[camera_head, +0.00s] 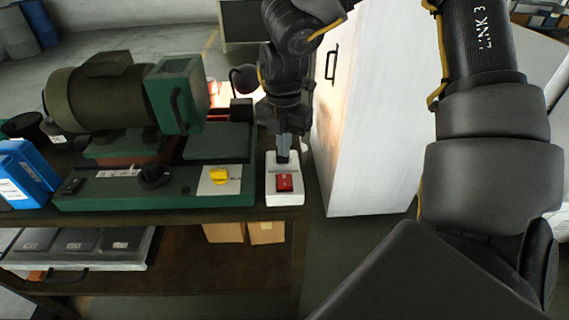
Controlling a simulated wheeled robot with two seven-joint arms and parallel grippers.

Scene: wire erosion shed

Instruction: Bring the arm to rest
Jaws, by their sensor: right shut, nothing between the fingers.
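My right gripper (283,155) hangs pointing down at the right end of the bench, its fingers shut with nothing between them. Its tips are over the back part of a white switch box (271,196), just behind the box's red rocker switch (284,182). I cannot tell whether the tips touch the box. My right arm's dark links fill the right side and top middle of the view. My left gripper is not in view.
A green machine (110,192) with a motor (95,97) and yellow knob (219,175) stands left of the gripper. A white cabinet (372,120) stands close on the right. Blue boxes (22,175) are at far left. The bench's lower shelf (200,268) holds cardboard boxes (266,232).

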